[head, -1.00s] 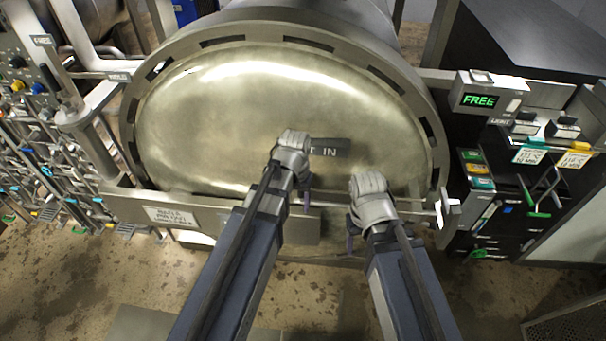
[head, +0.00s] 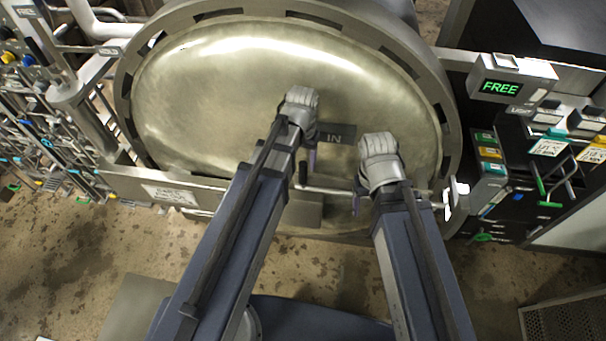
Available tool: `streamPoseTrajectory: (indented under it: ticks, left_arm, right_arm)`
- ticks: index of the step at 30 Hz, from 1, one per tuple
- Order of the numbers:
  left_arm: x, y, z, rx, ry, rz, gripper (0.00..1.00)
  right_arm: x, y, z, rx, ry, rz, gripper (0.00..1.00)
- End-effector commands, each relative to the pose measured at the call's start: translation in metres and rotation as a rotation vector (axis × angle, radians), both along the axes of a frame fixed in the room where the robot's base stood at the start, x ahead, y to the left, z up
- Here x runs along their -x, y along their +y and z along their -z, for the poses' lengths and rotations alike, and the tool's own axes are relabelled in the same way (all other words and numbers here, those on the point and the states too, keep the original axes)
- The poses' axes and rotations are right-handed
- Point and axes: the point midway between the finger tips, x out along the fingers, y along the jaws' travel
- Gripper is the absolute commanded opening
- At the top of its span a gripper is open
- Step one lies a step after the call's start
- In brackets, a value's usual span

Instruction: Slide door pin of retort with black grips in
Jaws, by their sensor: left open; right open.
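The retort door (head: 230,100) is a large round domed metal disc inside a notched ring (head: 445,110). My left gripper (head: 311,160) is open by the rod's dark left end. My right gripper (head: 357,200) is open near the rod's right part. My wrists hide much of both jaws, so contact cannot be told.
A box reading "FREE" (head: 500,87) stands on the right above racks with coloured labels (head: 490,153). Pipes and valves (head: 40,120) crowd the left. A labelled plate (head: 170,195) is on the beam below the door. The floor in front is mostly clear.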

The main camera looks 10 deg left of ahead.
Motion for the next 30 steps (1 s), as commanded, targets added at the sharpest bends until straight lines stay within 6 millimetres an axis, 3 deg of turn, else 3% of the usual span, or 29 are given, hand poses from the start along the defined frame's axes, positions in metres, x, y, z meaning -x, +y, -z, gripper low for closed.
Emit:
streamPoseTrajectory:
  ticks: [16, 29, 30]
  left_arm:
    - [0.000, 0.000, 0.067, 0.000, 0.000, 0.000, 0.61]
    - [0.000, 0.000, 0.073, 0.000, 0.000, 0.000, 0.61]
    - [0.000, 0.000, 0.073, 0.000, 0.000, 0.000, 0.56]
  right_arm:
    - [-0.001, 0.000, 0.067, -0.001, -0.003, 0.001, 0.68]
    - [-0.001, 0.000, 0.073, -0.001, -0.003, 0.003, 0.68]
    - [-0.001, 0.000, 0.073, -0.001, -0.003, 0.003, 0.68]
